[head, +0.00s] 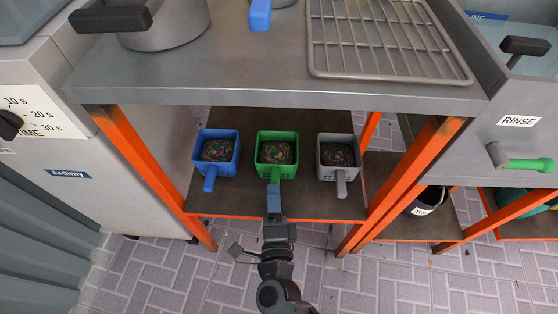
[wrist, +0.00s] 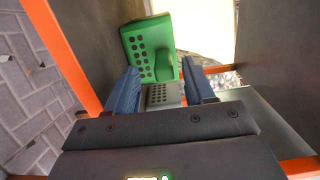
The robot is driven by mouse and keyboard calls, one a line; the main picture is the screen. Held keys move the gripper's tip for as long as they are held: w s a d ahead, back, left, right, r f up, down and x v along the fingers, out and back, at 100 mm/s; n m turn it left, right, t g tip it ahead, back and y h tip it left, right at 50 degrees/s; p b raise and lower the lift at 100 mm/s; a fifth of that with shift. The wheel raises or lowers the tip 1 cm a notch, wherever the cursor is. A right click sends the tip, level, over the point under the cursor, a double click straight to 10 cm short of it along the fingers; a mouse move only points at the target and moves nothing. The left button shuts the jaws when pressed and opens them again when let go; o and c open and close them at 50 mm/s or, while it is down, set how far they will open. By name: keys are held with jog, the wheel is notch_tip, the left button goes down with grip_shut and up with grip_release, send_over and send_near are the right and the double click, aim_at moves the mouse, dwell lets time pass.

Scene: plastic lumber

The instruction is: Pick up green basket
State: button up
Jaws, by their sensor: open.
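The green basket (head: 277,150) stands in the middle of three baskets on the lower shelf, with dark speckled contents inside. Its green handle (head: 275,175) sticks out toward my gripper (head: 274,200). In the wrist view the green basket (wrist: 148,45) shows its perforated side, with the handle (wrist: 164,59) just ahead of the fingers. My gripper (wrist: 158,88) is open, its two blue fingers apart with nothing held between them. In the head view the blue fingertip is close to the handle's end; whether they touch cannot be told.
A blue basket (head: 217,152) stands to the left and a grey basket (head: 338,156) to the right. Orange legs (head: 148,167) frame the shelf (head: 235,204). The grey tabletop (head: 240,80) hangs above, bearing a wire rack (head: 385,45) and a pot (head: 165,30).

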aim_at(273, 169)
jog(key=w+b, duration=0.1)
jog(key=w, duration=0.4)
jog(key=shift+w+r, duration=0.15)
grip_shut()
dwell(0.4)
jog(key=shift+r, duration=0.1)
